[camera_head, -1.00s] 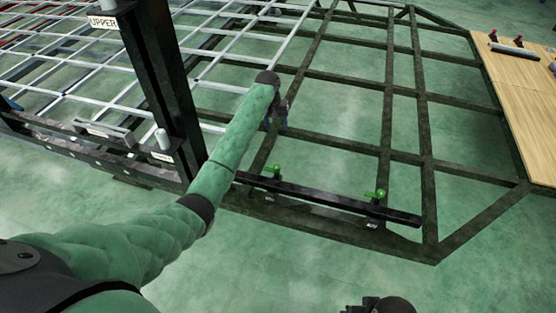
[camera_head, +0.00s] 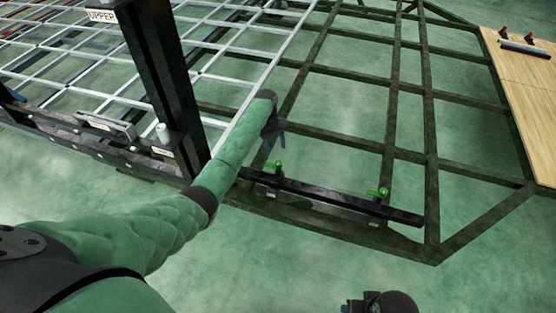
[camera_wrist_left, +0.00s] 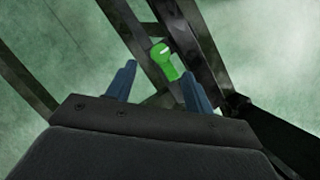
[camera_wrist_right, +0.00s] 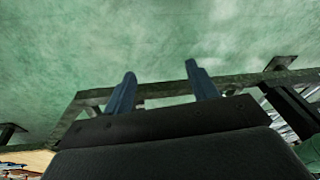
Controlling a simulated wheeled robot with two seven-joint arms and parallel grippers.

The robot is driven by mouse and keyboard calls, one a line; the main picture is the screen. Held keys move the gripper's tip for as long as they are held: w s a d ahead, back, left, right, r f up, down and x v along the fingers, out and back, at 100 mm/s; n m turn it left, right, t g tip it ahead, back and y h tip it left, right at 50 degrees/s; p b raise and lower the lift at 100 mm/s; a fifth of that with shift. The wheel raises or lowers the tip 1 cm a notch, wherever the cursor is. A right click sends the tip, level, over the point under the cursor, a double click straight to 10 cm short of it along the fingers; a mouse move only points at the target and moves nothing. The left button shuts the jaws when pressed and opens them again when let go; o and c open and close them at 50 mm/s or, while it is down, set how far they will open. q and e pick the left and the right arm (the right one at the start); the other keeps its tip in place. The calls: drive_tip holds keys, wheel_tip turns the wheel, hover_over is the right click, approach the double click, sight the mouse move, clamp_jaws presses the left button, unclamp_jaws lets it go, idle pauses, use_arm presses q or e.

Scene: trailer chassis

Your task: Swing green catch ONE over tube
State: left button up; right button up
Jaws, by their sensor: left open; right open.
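Two green catches stand along a dark tube (camera_head: 330,197) at the frame's near edge: a left catch (camera_head: 277,167) and a right catch (camera_head: 383,193). Their small labels are too small to read, so I cannot tell which is ONE. My left gripper (camera_head: 271,145) is open just above and beside the left catch. In the left wrist view a green catch (camera_wrist_left: 168,65) shows between the open fingers, beyond the tips, with no grip on it. My right gripper (camera_wrist_right: 160,72) is open and empty in the right wrist view, away from the catches.
A dark upright post (camera_head: 165,80) with an "UPPER" label stands left of my left forearm. A light metal grid (camera_head: 70,65) lies behind it. A wooden board (camera_head: 525,90) with red-handled items is at the right. Green floor shows between the dark frame bars.

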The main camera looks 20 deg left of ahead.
sight(279, 162)
use_arm(q)
drive_tip(key=x, duration=0.5)
drive_tip(key=shift+s+f+p, duration=0.15)
drive_tip(key=shift+f+p, duration=0.15)
drive_tip(key=shift+f, duration=0.05)
drive_tip(key=shift+s+d+f, duration=0.15)
drive_tip(key=shift+d+f, duration=0.1)
drive_tip(key=shift+f, duration=0.35)
use_arm(e)
drive_tip(key=shift+s+d+r, duration=0.15)
drive_tip(key=shift+d+r, duration=0.5)
drive_tip(key=shift+r, duration=0.1)
use_arm(q)
drive_tip(key=shift+c, duration=0.4)
use_arm(e)
drive_tip(key=shift+g, duration=0.3)
use_arm(q)
drive_tip(key=c, duration=0.9)
use_arm(e)
drive_tip(key=shift+s, duration=0.1)
drive_tip(key=shift+r, duration=0.15)
